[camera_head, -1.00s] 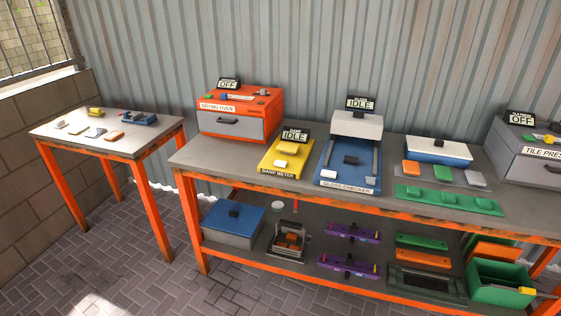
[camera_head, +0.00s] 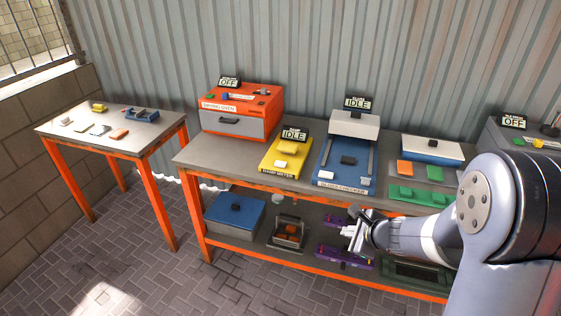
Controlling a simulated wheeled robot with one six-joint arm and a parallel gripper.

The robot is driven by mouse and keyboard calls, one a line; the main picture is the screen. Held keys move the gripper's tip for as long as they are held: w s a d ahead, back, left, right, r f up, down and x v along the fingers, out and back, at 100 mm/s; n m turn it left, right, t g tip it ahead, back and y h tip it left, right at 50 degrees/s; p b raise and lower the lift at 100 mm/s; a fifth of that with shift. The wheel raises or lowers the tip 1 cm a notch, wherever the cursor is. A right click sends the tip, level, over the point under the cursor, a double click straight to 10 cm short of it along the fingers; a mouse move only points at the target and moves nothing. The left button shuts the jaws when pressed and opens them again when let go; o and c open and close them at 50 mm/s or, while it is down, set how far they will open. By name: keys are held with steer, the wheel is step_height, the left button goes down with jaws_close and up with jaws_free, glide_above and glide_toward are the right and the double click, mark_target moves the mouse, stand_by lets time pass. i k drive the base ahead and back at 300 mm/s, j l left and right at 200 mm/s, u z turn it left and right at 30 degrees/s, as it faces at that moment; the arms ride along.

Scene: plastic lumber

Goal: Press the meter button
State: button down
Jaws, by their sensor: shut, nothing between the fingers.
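The yellow damp meter (camera_head: 285,171) stands on the workbench, between the drying oven and the gloss checker. Its display (camera_head: 295,134) reads IDLE. A raised yellow block sits on its top, and a small pale part is at its front left; which of these is the button is too small to tell. My gripper (camera_head: 345,231) is shut and empty. In the picture it appears below and right of the meter, in front of the bench's front edge, apart from the meter.
The orange drying oven (camera_head: 240,112) stands left of the meter and reads OFF. The blue gloss checker (camera_head: 345,172) stands right of it and reads IDLE. A side table (camera_head: 90,138) with small items stands at the left. Purple tools (camera_head: 335,251) lie on the lower shelf behind my gripper.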

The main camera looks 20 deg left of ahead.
mark_target(282, 164)
steer(key=i+j+z, duration=0.4)
steer(key=j, duration=0.75)
steer(key=i+j+z, duration=0.1)
steer(key=j+z, duration=0.25)
steer(key=j, duration=0.8)
steer(key=j+z, duration=0.4)
steer(key=j, duration=0.85)
